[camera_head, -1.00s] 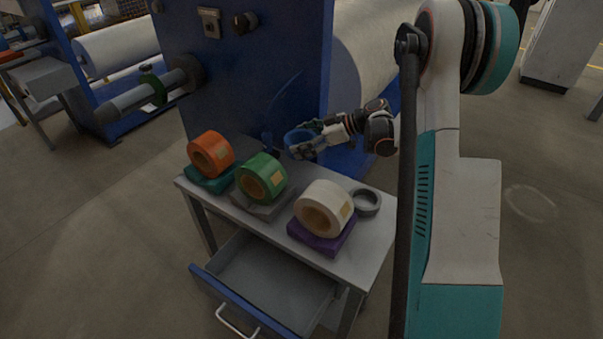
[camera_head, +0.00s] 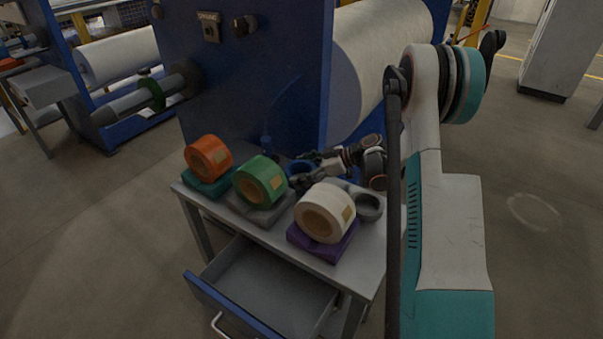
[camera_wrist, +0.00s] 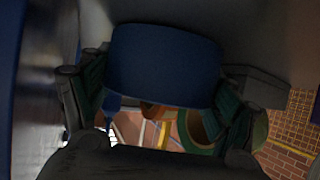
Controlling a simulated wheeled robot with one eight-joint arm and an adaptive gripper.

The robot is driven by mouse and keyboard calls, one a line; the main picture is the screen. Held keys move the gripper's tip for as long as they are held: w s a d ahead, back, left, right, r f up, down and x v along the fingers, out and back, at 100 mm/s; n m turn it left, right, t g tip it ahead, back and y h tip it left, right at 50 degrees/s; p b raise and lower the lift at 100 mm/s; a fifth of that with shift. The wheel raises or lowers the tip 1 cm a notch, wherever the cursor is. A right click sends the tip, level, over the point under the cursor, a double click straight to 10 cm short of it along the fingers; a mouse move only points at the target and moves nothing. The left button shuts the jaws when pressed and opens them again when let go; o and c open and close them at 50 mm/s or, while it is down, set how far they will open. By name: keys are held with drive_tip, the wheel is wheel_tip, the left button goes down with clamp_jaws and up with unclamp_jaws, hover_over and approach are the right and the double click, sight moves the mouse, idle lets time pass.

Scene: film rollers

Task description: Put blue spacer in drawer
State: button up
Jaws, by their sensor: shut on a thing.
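The blue spacer (camera_head: 297,166) is a ring between the fingers of my gripper (camera_head: 302,178), low over the back of the table, behind the green and white rolls. In the wrist view the blue spacer (camera_wrist: 165,65) fills the upper middle, with a green-edged finger of my gripper (camera_wrist: 165,95) on each side. My gripper is shut on it. Whether the spacer touches the table top is hidden. The drawer (camera_head: 262,290) under the table is pulled out, and its visible inside is empty.
On the table (camera_head: 235,225) stand an orange roll (camera_head: 207,157), a green roll (camera_head: 260,180) and a white roll (camera_head: 325,212) on coloured bases. A dark grey ring (camera_head: 369,208) lies to the right. A blue machine panel (camera_head: 245,75) rises close behind.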

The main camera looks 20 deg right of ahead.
drive_tip(key=o, duration=1.2)
